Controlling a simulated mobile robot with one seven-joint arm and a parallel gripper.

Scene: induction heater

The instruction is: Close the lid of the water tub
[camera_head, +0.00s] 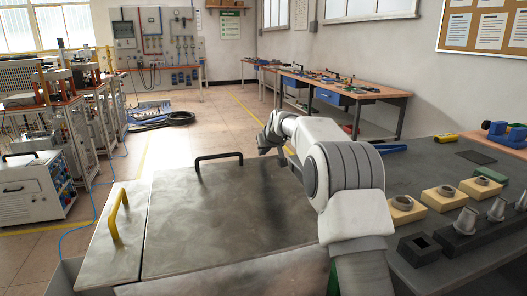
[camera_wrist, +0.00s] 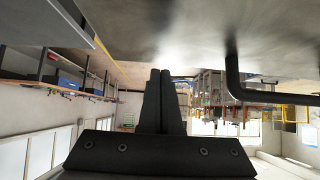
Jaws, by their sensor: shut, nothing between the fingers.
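A large flat grey metal lid (camera_head: 225,215) with a black bar handle (camera_head: 218,157) lies across the tub top in the head view. Left of it lies a narrower metal panel (camera_head: 118,235) with a yellow handle (camera_head: 116,215). Both look flat. My gripper (camera_wrist: 160,73) is shut and empty in the wrist view, its two dark fingers together. The wrist picture looks upside down, with the metal surface (camera_wrist: 185,25) along its top and the black handle (camera_wrist: 236,80) right of the fingers. In the head view my arm covers the lid's right edge and mostly hides my gripper.
A dark worktable (camera_head: 455,175) with yellow blocks (camera_head: 445,197) and metal parts adjoins on the right. A workbench (camera_head: 335,88) runs along the far right wall. A white machine (camera_head: 35,188) stands at left. Open floor (camera_head: 225,125) lies beyond the tub.

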